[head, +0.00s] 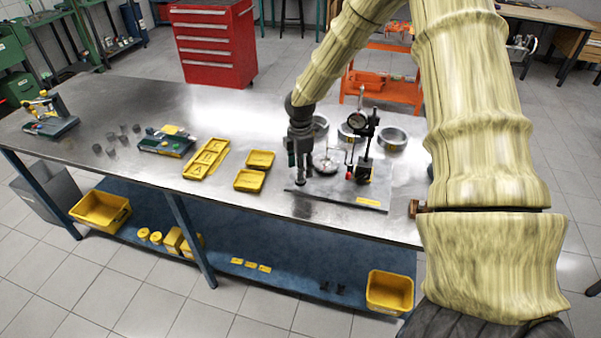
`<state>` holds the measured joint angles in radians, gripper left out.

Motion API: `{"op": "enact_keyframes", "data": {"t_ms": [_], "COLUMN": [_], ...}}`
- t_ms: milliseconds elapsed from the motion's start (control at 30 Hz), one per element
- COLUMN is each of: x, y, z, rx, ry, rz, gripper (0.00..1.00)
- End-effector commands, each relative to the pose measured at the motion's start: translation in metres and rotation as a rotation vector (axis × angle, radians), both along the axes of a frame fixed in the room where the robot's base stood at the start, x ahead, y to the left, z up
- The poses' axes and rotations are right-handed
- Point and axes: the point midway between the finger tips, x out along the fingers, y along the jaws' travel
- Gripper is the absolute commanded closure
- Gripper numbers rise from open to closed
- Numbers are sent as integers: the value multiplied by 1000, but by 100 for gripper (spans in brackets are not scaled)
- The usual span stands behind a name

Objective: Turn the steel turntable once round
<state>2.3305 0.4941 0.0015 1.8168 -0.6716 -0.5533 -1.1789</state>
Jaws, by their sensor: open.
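The steel turntable (327,163) is a small round disc on a flat grey plate (328,190) on the workbench. Thin upright parts rise from its top. My gripper (303,176) points down just left of the turntable, over the plate, and partly covers the turntable's left side. Its jaws are open, and nothing shows between them. I cannot tell whether a finger touches the turntable's rim. A dial gauge on a black stand (367,150) stands on the same plate, close to the right of the turntable.
Several metal rings (393,138) lie behind the plate. Yellow trays (207,158) stand left of it, with small grey cylinders and a tool unit (167,141) further left. My arm hides the bench's right end. Bare bench top lies between the trays and plate.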

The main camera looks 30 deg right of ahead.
Motion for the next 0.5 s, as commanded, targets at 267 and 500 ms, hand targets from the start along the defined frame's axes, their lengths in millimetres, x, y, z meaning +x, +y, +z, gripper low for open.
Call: {"op": "enact_keyframes", "data": {"t_ms": [267, 500], "x": [1, 1], "y": [0, -1], "z": [48, 76], "rx": [-1, 0], "ry": [-3, -2], "rz": [0, 0], "gripper": [49, 49]}}
